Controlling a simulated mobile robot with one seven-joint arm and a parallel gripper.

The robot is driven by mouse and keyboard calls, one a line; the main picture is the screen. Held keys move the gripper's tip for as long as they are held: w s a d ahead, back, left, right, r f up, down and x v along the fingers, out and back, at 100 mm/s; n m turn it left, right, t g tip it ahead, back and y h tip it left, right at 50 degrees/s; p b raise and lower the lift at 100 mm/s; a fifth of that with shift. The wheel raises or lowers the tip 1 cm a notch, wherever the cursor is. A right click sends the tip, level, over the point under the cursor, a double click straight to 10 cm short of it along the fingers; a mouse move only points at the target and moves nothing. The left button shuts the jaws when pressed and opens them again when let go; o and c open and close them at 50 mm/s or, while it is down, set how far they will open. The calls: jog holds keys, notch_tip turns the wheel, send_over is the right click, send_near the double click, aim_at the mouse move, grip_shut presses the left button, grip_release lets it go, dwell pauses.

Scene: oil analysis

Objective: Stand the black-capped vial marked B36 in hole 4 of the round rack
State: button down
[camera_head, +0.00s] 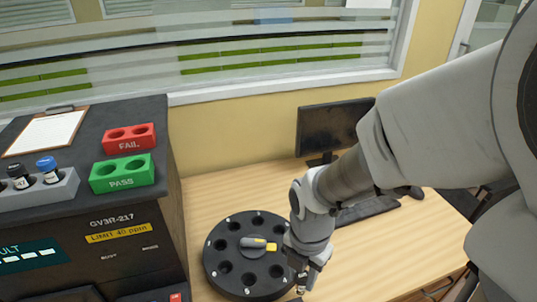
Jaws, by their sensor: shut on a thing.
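The round black rack (212,262) stands on the desk, with a ring of holes and small pale numbers. The mark beside its front-right hole (276,271) looks like 4. The holes I can see look empty. My gripper (302,284) points down just beyond the rack's right front edge, close to that hole. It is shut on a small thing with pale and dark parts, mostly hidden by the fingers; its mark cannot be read. A black-capped vial (20,178) stands in a grey holder (62,188) at the left; its label is too small to read.
A blue-capped vial (47,168) shares the grey holder. Red FAIL (130,141) and green PASS (122,175) blocks and a clipboard (45,131) lie on the dark analyser (100,235). A grey-and-yellow piece (258,244) tops the rack's middle. A monitor (325,127) and keyboard (366,212) stand behind my arm.

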jog(key=shift+w+a+f+b, duration=0.55)
jog(key=shift+w+a+f, duration=0.2)
jog(key=shift+w+f, duration=0.85)
jog(key=shift+w+a+f+b, duration=0.6)
jog(key=shift+w+a+f, duration=0.2)
jog(key=shift+w+f, duration=0.8)
jog(key=shift+w+a+f+b, duration=0.65)
jog(key=shift+w+f, duration=0.65)
jog(key=shift+f, duration=0.55)
jog(key=shift+a, duration=0.1)
jog(key=shift+f, duration=0.15)
jog(key=c, duration=0.6)
grip_release()
